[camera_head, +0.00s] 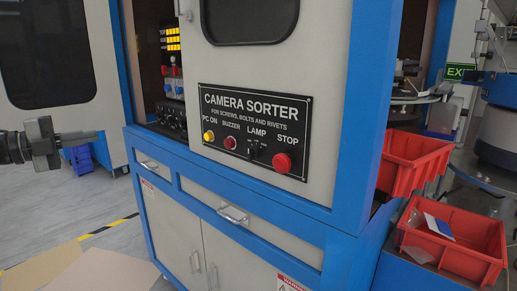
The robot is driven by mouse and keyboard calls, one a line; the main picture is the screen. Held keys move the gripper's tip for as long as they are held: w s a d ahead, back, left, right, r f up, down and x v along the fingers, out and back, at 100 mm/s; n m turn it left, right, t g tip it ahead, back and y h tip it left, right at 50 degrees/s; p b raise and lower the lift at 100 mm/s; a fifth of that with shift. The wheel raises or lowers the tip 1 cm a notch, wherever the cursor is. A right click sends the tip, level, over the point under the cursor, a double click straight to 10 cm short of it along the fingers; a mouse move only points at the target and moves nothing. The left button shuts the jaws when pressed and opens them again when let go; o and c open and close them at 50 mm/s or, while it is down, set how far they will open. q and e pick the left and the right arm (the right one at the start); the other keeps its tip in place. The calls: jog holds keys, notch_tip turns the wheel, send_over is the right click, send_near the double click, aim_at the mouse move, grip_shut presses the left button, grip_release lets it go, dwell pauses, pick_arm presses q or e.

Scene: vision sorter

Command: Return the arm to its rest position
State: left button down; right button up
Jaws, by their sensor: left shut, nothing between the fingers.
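My left gripper (92,137) comes in from the left edge at mid-height, dark and pointing right. It is shut and empty, and it stands in front of the floor and the left cabinet, apart from the sorter in the picture. My right gripper is not in view. The camera sorter (320,228), a grey cabinet with a blue frame, fills the middle. Its black panel (255,112) carries a yellow button (209,136), a red buzzer button (229,142), a lamp switch (253,152) and a larger red stop button (282,162).
Two red bins stand at the right, an upper one (412,165) and a lower one (470,253) holding papers. Another grey cabinet (45,50) is at the far left. Cardboard sheets (95,272) lie on the floor at the lower left.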

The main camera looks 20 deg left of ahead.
pick_arm(q)
jog(key=w+d+f+n+g+p, duration=0.1)
jog(key=w+d+f+n, duration=0.2)
jog(key=d+f, duration=0.9)
jog(key=w+d+f+n+p, duration=0.1)
jog(key=w+d+f+n, duration=0.15)
jog(key=d+f, duration=1)
jog(key=s+d+f+n+g+y, duration=0.1)
jog(key=s+d+f+n, duration=0.55)
jog(key=d+f, duration=0.55)
jog(key=s+d+r+n+g+y+p, duration=0.1)
jog(key=s+d+n+y, duration=0.3)
jog(key=s+d+n, duration=0.4)
jog(key=s+d+g+p, duration=0.1)
jog(key=s+d, duration=0.1)
jog(key=s, duration=0.2)
jog(key=shift+d+n+g, duration=0.2)
jog(key=shift+n+g, duration=0.2)
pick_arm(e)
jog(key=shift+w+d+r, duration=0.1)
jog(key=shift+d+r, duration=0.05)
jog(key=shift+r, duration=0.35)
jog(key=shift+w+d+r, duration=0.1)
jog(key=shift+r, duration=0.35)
